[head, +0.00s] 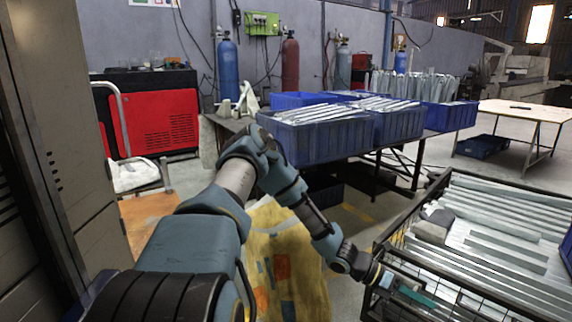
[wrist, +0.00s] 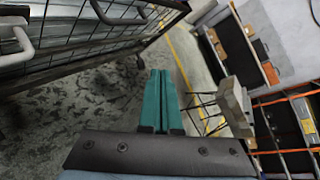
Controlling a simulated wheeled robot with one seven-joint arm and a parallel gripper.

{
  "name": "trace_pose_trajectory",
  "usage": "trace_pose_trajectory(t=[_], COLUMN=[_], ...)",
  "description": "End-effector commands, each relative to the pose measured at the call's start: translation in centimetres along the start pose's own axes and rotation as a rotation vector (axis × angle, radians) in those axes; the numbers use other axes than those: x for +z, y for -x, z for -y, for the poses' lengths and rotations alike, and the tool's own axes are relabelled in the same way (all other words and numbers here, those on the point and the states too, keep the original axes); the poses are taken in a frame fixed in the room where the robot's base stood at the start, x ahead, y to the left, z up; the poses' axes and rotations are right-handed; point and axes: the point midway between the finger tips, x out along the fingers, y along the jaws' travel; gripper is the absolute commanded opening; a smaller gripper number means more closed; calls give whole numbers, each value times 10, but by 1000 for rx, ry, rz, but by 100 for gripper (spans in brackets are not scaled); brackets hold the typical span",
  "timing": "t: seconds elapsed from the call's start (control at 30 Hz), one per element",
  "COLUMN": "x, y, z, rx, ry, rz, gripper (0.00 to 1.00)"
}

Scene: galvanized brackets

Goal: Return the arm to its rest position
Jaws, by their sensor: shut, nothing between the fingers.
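My arm reaches out from the bottom of the head view, bends at a raised elbow, then slopes down to the right. My gripper (head: 418,296) is at the lower right, in front of the wire basket of metal bars as seen from the head. In the wrist view, the teal fingers of my gripper (wrist: 159,80) lie side by side, shut, with nothing between them. The wrist view shows bare floor and wire mesh beyond the fingertips. I cannot tell from these views how close the gripper is to the basket's side.
The wire basket (head: 455,172) holds long galvanized bars. Blue crates (head: 318,140) of metal parts stand on a dark table behind my arm. A grey cabinet (head: 60,130) stands close on the left. A light table (head: 520,110) is at the back right. Some floor between is clear.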

Motion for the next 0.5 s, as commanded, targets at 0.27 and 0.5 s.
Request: trace_pose_trajectory(t=[0.27,0.5], x=[-30,-44], y=[104,210], z=[27,53], rx=[46,29], ry=[-609,-1046], rz=[-400,-742], gripper=[0,0])
